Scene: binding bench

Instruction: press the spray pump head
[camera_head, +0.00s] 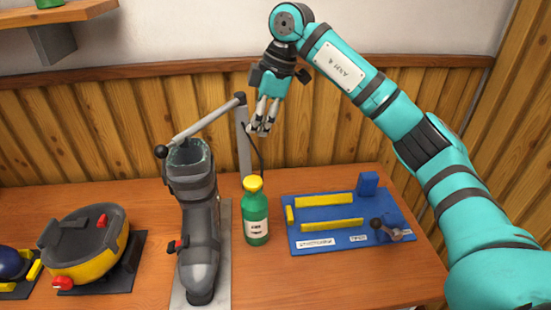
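A green bottle (256,222) with a white label stands upright on the bench, just right of the grey boot. Its yellow pump head (253,184) is on top and nothing covers it. My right gripper (261,127) hangs from the teal arm with its fingers pointing down. It is above the yellow head in the picture, clearly apart from it. Its fingers are close together, and I cannot tell whether they are fully shut. I see nothing held in them. My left gripper is out of view.
A grey boot (200,235) stands left of the bottle, with a grey post and slanted lever (208,118) rising behind it. A blue board (345,228) with yellow bars lies right. A yellow-and-black device (85,248) sits left. Bare bench lies in front of the bottle.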

